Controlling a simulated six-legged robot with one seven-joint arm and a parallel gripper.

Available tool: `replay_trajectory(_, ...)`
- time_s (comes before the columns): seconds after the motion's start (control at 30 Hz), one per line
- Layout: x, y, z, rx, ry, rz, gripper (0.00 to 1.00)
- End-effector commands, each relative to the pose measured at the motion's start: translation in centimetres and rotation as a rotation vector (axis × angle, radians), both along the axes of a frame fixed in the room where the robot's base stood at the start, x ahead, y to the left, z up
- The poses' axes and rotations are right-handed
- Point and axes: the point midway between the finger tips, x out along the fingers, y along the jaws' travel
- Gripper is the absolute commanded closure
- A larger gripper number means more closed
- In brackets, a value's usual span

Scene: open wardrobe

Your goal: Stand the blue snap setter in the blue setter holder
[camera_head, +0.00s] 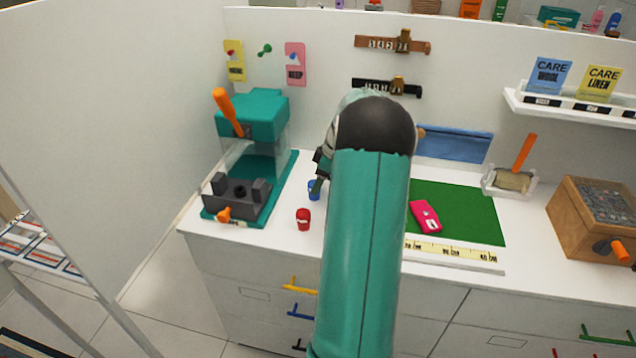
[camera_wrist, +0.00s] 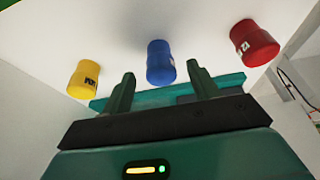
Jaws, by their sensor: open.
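A short blue cylinder with a small label, seemingly the blue setter holder (camera_wrist: 160,62), stands on the white counter in the wrist view. It also shows partly in the head view (camera_head: 313,189), beside my gripper (camera_head: 319,176). My gripper is open in the wrist view (camera_wrist: 161,70), with nothing held. Its two fingers point towards the blue cylinder, which appears between their tips; I cannot tell whether they touch it. No separate blue snap setter can be made out; my arm hides part of the counter in the head view.
A red cylinder (camera_head: 303,219) stands near the counter's front edge; a yellow one (camera_wrist: 84,80) shows in the wrist view. A teal press (camera_head: 255,115) stands left. A green mat (camera_head: 465,212) with a pink item (camera_head: 425,216) and a wooden box (camera_head: 592,218) lie right.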

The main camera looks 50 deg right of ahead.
Motion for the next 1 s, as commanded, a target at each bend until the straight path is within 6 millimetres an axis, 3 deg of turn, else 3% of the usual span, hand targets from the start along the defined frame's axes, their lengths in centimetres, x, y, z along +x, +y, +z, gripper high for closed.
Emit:
replay_trajectory(0.3, -2.3, -1.0, 6.7, -0.004, -0.002, -0.002, 0.4)
replay_trajectory(0.5, -3.4, -1.4, 10.0, -0.003, -0.001, -0.001, 0.4)
replay_trajectory(0.7, -3.9, -1.6, 11.3, -0.001, 0.0, 0.0, 0.4)
replay_trajectory(1.0, -3.9, -1.6, 11.3, 0.0, 0.0, 0.0, 0.4)
